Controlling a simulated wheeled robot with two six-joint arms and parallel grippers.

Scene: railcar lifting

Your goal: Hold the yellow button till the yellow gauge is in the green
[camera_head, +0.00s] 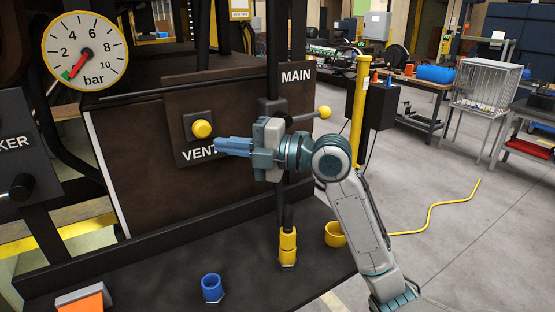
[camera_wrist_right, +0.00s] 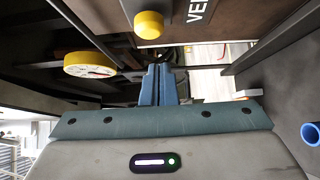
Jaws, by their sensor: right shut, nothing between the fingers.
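The yellow button (camera_head: 202,129) sticks out of a dark panel above the word VENT. The yellow-rimmed gauge (camera_head: 84,50) is at the upper left, marked in bar. Its red needle points down-left, with its tip at or very near the small green zone by the low end of the scale. My right gripper (camera_head: 219,146) is shut and empty, with its blue fingertips just right of and below the button. In the right wrist view the button (camera_wrist_right: 149,25) shows beyond my fingertips (camera_wrist_right: 158,68), seemingly apart from them. The gauge (camera_wrist_right: 90,66) is there too, seen edge-on. My left gripper is out of view.
Yellow (camera_head: 288,247) and blue (camera_head: 212,287) fittings stand on the dark ledge below. Open floor lies to the right.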

